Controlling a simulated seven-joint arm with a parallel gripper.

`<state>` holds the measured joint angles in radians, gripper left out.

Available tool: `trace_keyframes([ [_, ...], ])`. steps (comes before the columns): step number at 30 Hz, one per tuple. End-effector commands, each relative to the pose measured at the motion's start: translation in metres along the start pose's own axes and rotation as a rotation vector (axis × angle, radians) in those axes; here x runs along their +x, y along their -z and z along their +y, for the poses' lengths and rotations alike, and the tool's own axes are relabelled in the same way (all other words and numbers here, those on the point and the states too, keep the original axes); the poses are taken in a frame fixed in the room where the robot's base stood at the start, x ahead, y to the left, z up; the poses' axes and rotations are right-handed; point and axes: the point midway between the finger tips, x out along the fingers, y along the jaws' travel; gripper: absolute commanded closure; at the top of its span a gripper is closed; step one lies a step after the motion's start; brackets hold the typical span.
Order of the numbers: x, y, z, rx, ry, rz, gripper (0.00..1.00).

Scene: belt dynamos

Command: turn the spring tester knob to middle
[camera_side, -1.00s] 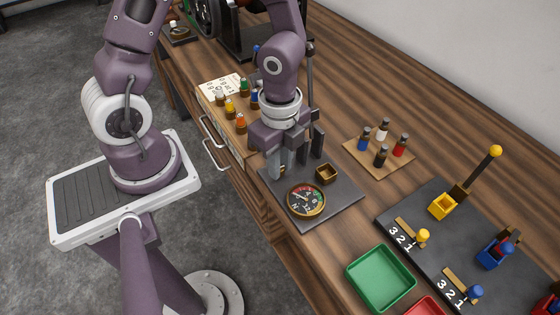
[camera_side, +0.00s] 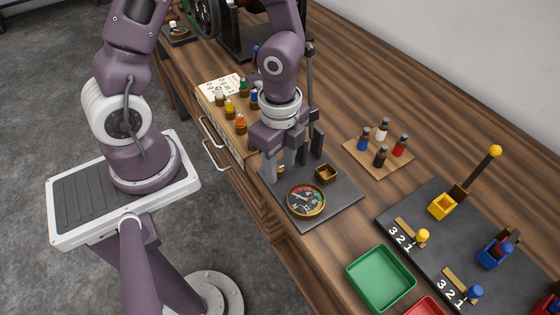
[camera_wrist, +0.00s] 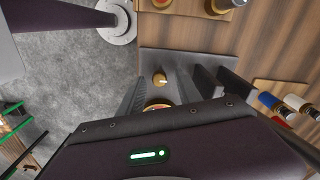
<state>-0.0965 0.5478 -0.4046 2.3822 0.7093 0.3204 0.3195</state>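The spring tester is a dark grey plate (camera_side: 340,196) with a round dial gauge (camera_side: 306,201), a brass cup (camera_side: 325,174) and dark uprights. Its small brass knob (camera_side: 281,170) shows between my fingers in the side view. In the wrist view the knob (camera_wrist: 160,79) has a pale pointer mark and lies between the fingertips. My gripper (camera_side: 281,165) points down over the plate, and its fingers stand apart. In the wrist view my gripper (camera_wrist: 160,88) is open around or just above the knob; contact cannot be told. The gauge is mostly hidden there.
Dark uprights (camera_side: 316,140) stand close to the right of my fingers. A rack of small bottles (camera_side: 381,160) is to the right. More bottles (camera_side: 240,106) stand at the left. A green tray (camera_side: 380,278) and a dark lever board (camera_side: 450,235) lie in front and right.

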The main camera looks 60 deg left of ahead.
Motion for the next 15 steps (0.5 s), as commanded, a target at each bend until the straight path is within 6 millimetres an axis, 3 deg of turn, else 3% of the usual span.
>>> trace_keyframes([
  [5,-0.002,0.0,0.0,-0.002,0.0,0.0,0.59],
  [15,-0.063,-0.001,-0.002,-0.004,0.004,0.0,0.59],
])
